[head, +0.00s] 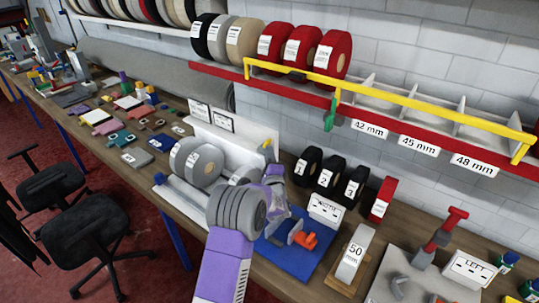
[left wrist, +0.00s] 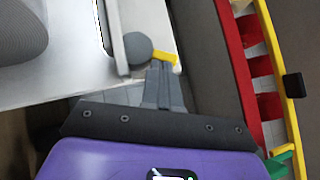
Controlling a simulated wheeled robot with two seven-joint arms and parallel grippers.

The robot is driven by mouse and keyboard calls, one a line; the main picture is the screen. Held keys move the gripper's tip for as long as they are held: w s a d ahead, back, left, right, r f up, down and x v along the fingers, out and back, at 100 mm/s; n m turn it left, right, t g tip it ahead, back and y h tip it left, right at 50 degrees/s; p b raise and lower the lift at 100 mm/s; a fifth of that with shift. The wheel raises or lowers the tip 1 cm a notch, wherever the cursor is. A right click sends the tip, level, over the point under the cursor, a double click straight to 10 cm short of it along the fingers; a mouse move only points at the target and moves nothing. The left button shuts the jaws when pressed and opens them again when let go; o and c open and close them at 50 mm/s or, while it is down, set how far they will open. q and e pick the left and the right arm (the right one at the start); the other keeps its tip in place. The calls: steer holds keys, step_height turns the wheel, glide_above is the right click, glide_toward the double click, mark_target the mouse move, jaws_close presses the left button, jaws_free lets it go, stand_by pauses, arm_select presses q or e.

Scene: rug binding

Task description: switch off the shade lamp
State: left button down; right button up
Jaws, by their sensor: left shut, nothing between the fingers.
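The shade lamp appears to be the white booth-like unit (head: 232,138) against the wall in the head view, with grey rolls in front of it. A short yellow-tipped lever (head: 267,144) stands at its right end. In the left wrist view the yellow tip (left wrist: 166,57) sits beside a round grey pivot (left wrist: 138,47). My left gripper (head: 268,163) is shut and empty beside that end of the unit. In the left wrist view its fingertips (left wrist: 159,68) are at the yellow tip; I cannot tell whether they touch it. My right gripper is not in view.
Black rolls (head: 329,175) stand right of my left gripper. A red shelf (head: 300,85) with a yellow bar (head: 400,95) runs above. A blue mat (head: 290,262) with tools lies in front, beside a roll marked 50 mm (head: 354,252). Small coloured pieces cover the bench to the left.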

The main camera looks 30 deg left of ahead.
arm_select(q)
steer(key=shift+r+n+p, duration=0.2)
steer(key=shift+n+p, duration=0.1)
steer(key=n+g+h+p, duration=0.1)
steer(key=p, duration=0.1)
steer(key=r+n+g+h+p, duration=0.1)
steer(key=n+p, duration=0.1)
steer(key=p, duration=0.1)
steer(key=r+n+g+p, duration=0.1)
steer(key=g+p, duration=0.1)
steer(key=p, duration=0.1)
steer(key=shift+a+r+h, duration=0.2)
steer(key=shift+a+h, duration=0.2)
steer(key=w+d+r+p+v, duration=0.1)
steer(key=r+p+v, duration=0.1)
steer(key=v, duration=1)
steer(key=shift+n, duration=0.3)
steer(key=shift+w, duration=0.15)
